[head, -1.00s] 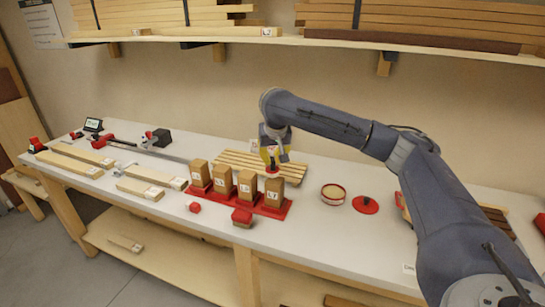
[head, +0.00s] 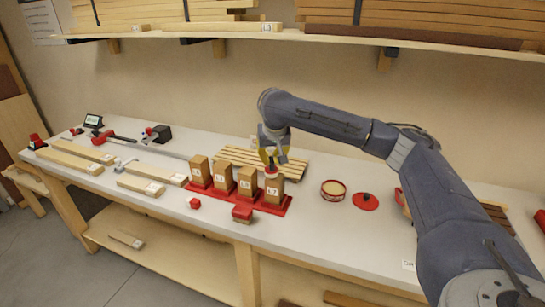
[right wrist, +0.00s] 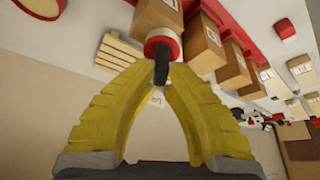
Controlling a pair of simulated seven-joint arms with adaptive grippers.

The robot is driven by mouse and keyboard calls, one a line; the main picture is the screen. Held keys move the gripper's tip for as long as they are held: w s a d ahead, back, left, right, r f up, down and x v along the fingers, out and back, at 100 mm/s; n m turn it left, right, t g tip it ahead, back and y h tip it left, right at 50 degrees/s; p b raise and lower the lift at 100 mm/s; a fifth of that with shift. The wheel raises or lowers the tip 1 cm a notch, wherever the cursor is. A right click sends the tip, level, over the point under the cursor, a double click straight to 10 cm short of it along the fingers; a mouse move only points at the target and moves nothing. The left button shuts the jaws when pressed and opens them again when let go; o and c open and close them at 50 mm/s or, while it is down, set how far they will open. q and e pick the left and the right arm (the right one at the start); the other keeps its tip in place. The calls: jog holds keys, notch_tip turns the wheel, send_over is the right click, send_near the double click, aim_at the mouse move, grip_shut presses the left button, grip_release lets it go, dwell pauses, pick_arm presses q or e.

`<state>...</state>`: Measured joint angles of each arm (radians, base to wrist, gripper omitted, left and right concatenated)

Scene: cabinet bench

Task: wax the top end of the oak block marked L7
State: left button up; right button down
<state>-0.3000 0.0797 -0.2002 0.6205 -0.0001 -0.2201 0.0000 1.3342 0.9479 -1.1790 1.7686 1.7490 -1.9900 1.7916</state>
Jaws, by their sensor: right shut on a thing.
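Several upright oak blocks stand in a row on a red tray (head: 284,208). The rightmost block (head: 273,193) carries a label that appears to read L7. My right gripper (head: 271,158), with yellow fingers, is shut on the dark stem of a round red-and-white applicator (head: 271,173). The pad is at this block's top end and seems to touch it. In the right wrist view the applicator (right wrist: 163,43) sits beyond the fingertips, against the block (right wrist: 158,14). An open red tin (head: 333,190) with pale contents stands to the right. My left gripper is out of view.
A red lid (head: 365,202) with a dark knob lies right of the tin. A slatted rack (head: 250,157) lies behind the blocks. A red-topped piece (head: 242,214) and a small red item (head: 194,203) lie in front. Boards (head: 76,158) lie at left.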

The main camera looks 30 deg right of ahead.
jog(key=shift+s+a+r, duration=0.1)
jog(key=shift+s+a, duration=0.35)
jog(key=shift+a, duration=0.15)
jog(key=shift+s+d+f, duration=0.2)
jog(key=shift+s+d, duration=0.6)
jog(key=shift+s, duration=0.25)
jog(key=shift+w+d, duration=0.75)
jog(key=shift+d, duration=0.3)
jog(key=shift+w+a+r, duration=0.1)
jog(key=shift+w+a, duration=0.7)
jog(key=shift+w, duration=0.2)
jog(key=shift+s+a+r, duration=0.1)
jog(key=shift+s+a, duration=0.05)
jog(key=shift+s, duration=0.75)
jog(key=shift+s+a, duration=0.1)
jog(key=shift+s, duration=0.75)
jog(key=shift+w+a, duration=0.8)
jog(key=shift+w, duration=0.25)
jog(key=shift+s+d+f, duration=0.15)
jog(key=shift+d, duration=0.75)
jog(key=shift+s+d+f, duration=0.15)
jog(key=shift+d, duration=0.75)
jog(key=shift+w+a+r, duration=0.1)
jog(key=shift+a, duration=0.8)
